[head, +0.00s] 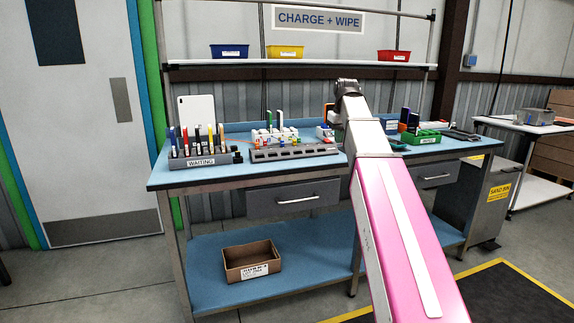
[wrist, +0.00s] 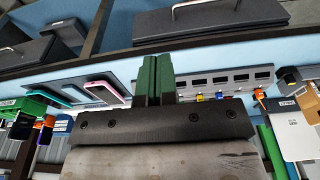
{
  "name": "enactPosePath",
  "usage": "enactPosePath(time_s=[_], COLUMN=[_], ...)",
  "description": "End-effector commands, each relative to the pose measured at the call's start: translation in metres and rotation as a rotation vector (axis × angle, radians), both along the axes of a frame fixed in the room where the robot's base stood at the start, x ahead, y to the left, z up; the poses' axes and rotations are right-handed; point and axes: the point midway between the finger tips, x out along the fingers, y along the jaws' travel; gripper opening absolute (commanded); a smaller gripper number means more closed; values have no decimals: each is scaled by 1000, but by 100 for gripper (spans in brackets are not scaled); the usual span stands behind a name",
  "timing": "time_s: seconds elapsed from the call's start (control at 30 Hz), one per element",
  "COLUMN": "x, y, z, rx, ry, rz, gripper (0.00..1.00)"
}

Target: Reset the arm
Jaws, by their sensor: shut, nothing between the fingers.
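My arm (head: 400,225), pink and white, reaches up from the lower right over the blue workbench (head: 215,202). Its dark wrist end (head: 346,87) is above the back of the bench in the head view, where the fingers cannot be made out. In the wrist view, my gripper (wrist: 155,78) has its two green fingers together, with nothing between them. They appear in front of a grey slotted strip (wrist: 225,82) on the bench; the gap between them is hard to judge. The wrist picture seems upside down, with drawers at its top.
A "WAITING" rack (head: 200,158) holds several upright devices at the left. A slotted strip (head: 295,151) lies in the middle, and a green tray (head: 425,137) is at the right. A shelf (head: 225,65) carries three bins. A cardboard box (head: 252,262) sits below.

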Motion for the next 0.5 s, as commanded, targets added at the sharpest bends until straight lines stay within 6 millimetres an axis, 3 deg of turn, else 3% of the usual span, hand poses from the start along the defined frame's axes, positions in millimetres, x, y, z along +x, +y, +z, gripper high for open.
enactPosePath(time_s=[0.27, 0.5], x=[-2, -7], y=[0, 0], z=[-29, -68], rx=[1, 1], ry=[9, 19], rz=[-15, -37], gripper=[0, 0])
